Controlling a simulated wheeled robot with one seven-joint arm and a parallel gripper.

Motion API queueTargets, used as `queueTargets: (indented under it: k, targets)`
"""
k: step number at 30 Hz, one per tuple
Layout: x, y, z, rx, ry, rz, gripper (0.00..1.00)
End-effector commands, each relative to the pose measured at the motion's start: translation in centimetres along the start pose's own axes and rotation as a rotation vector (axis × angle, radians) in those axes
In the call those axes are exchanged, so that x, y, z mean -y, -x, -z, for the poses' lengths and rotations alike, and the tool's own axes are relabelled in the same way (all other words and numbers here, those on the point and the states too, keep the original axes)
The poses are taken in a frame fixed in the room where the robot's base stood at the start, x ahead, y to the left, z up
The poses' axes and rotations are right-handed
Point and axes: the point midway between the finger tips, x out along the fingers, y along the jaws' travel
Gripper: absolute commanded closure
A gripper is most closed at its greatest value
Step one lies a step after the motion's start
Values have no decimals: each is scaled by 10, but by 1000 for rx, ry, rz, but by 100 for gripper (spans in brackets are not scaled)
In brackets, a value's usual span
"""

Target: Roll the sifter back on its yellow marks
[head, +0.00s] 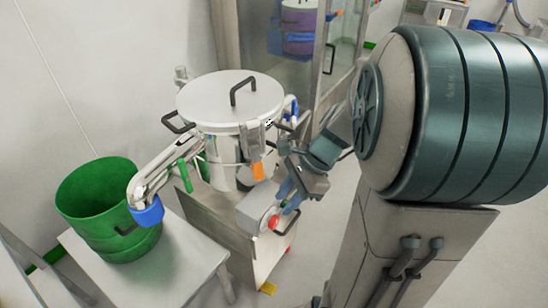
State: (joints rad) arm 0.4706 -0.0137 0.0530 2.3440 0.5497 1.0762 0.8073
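The sifter (230,103) stands left of centre in the head view, with a round white lid, black handles and a bent metal spout ending in a blue cap (147,213). It sits on a metal wheeled base (225,222) with a grey motor housing and a red knob. A small yellow mark (267,288) shows on the floor by the base's near corner; other marks are hidden. My gripper (289,197) is at the sifter's right side, close to a black handle (288,224) beside the motor housing. Whether its fingers touch or enclose the handle is unclear.
A green bucket (92,205) stands on a low white table (190,262) under the spout. Walls are close behind and left. A glazed cabinet (300,45) stands behind the sifter. A large teal ribbed cylinder and grey column hide the right side. Some floor shows between.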

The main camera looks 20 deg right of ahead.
Motion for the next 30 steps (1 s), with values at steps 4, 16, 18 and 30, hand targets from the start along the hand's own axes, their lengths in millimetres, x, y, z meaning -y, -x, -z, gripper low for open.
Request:
queueTargets:
  k: [4,16,18,30]
  targets:
    - [26,-47,61,233,-537,44,69]
    - [76,-96,238,991,-1702,27,69]
    - [77,-98,262,1100,-1811,9,69]
    - [93,-109,290,1281,-1968,-35,69]
